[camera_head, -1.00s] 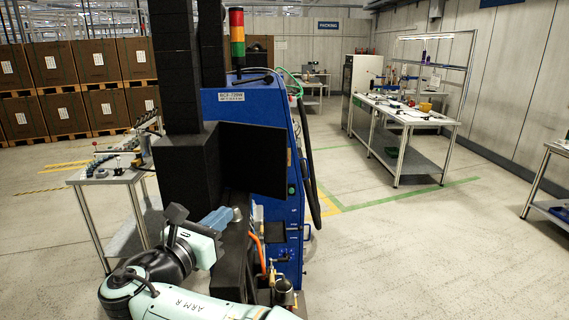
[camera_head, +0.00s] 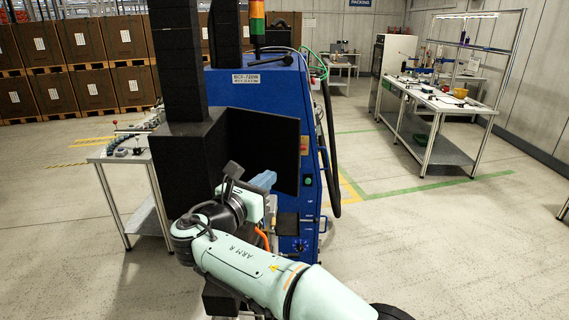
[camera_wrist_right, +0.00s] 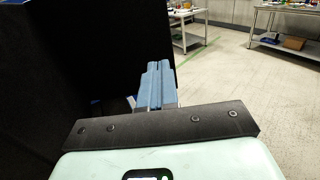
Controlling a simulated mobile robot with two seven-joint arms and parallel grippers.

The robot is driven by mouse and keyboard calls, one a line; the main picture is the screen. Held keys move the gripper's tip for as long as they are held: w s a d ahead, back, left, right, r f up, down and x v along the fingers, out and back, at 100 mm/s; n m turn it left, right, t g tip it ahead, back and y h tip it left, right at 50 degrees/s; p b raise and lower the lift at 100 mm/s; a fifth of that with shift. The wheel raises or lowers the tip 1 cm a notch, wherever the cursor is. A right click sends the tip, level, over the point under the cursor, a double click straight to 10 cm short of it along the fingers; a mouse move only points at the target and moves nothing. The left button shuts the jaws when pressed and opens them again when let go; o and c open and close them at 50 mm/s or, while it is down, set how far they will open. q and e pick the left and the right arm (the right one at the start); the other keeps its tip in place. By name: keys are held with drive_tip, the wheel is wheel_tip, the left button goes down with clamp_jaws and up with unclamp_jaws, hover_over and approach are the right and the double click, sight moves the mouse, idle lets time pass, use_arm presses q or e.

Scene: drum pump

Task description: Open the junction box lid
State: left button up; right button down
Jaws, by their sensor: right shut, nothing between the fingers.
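A black box (camera_head: 182,165) stands in front of the blue machine, with a flat dark panel (camera_head: 262,140) at its right side. I cannot tell for sure whether these are the junction box and its lid. My right gripper (camera_head: 264,181) appears in front of the panel's lower part; contact cannot be told. In the right wrist view its blue-grey fingers (camera_wrist_right: 157,72) are shut together with nothing between them. A large dark surface (camera_wrist_right: 85,60) fills the left of that view beside the fingers. My left gripper is not in view.
The blue machine (camera_head: 312,150) stands behind the panel, with hoses on its right. A side table (camera_head: 125,155) with small parts is at the left. A workbench (camera_head: 440,100) stands at the back right. The floor between machine and workbench is clear.

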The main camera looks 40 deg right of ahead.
sight(291, 160)
drive_tip(key=p+x, duration=0.1)
drive_tip(key=x, duration=0.7)
drive_tip(key=shift+w, duration=0.15)
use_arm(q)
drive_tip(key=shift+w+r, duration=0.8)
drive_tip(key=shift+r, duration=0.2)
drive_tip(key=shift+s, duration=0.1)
use_arm(e)
drive_tip(key=shift+d, duration=0.15)
